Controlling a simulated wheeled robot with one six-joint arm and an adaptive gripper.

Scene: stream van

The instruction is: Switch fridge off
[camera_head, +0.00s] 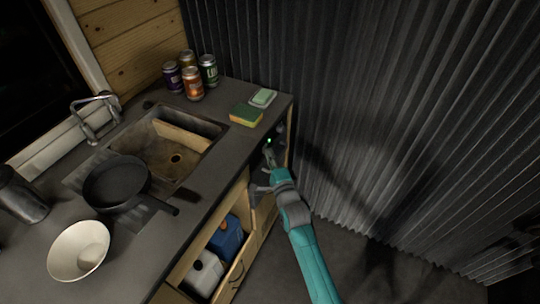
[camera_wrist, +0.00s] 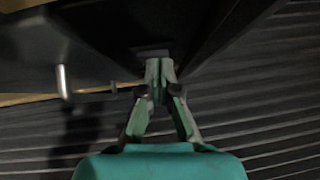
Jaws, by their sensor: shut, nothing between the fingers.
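My gripper (camera_head: 268,158) is shut and empty, at the far right end of the counter unit, just below the countertop edge. A small green light (camera_head: 269,141) glows on the dark recessed front there, just above my fingertips. In the wrist view my gripper (camera_wrist: 160,65) has its fingertips together, close to or touching a small dark block (camera_wrist: 152,52) on a dark surface. I cannot tell whether this block is the fridge switch. The fridge itself cannot be made out clearly; my gripper and shadow cover much of that front.
The countertop (camera_head: 225,148) holds a sponge (camera_head: 246,115), a soap dish (camera_head: 263,98), several cans (camera_head: 192,84), a sink (camera_head: 190,128), a black pan (camera_head: 115,182) and a white bowl (camera_head: 78,250). An open cabinet holds a blue container (camera_head: 228,236) and a white one (camera_head: 204,272). A corrugated wall (camera_head: 400,120) stands right.

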